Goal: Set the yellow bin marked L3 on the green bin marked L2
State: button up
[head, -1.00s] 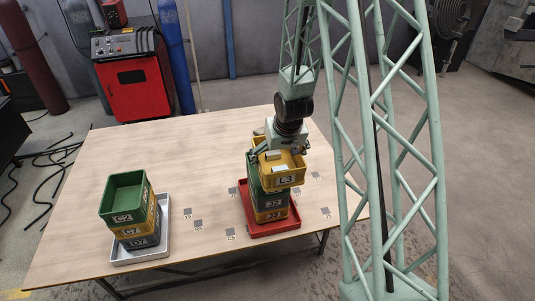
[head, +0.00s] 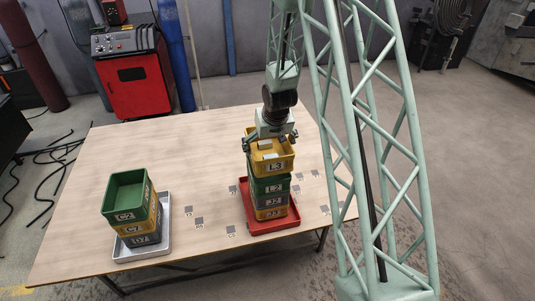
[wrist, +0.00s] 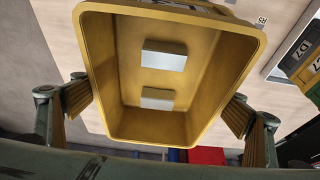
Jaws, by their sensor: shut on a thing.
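The yellow bin marked L3 (head: 278,167) is upright between the fingers of my gripper (head: 270,142), which is shut on it by opposite side walls. In the wrist view the same bin (wrist: 160,124) opens toward the camera, with a finger on each side and two pale blocks inside. The green bin marked L2 (head: 270,187) is right below it, on top of a stack. The L3 bin looks lined up over it. I cannot tell whether the two bins touch or a thin gap remains.
The stack under L2 stands in a red tray (head: 272,228). At left a second stack, topped by an open green bin (head: 127,194), stands in a pale grey tray (head: 142,254). Small dark labelled squares lie on the wooden table (head: 180,160), which is otherwise mostly clear.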

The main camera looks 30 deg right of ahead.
aim_at(268, 152)
jog(key=shift+w+f, duration=0.1)
jog(key=shift+w, duration=0.35)
jog(key=shift+f+p, duration=0.4)
jog(key=shift+f, duration=1.3)
jog(key=shift+f+b, duration=0.6)
jog(key=shift+b, duration=0.2)
jog(key=o, duration=0.8)
jog(key=shift+r+p, duration=0.25)
jog(key=shift+p, duration=0.1)
jog(key=shift+s+r+p, duration=0.1)
jog(key=shift+r+p, duration=0.35)
jog(key=shift+r, duration=0.2)
jog(key=p+v, duration=0.1)
jog(key=v, duration=1)
jog(key=shift+s+r, duration=0.15)
jog(key=shift+r, duration=0.05)
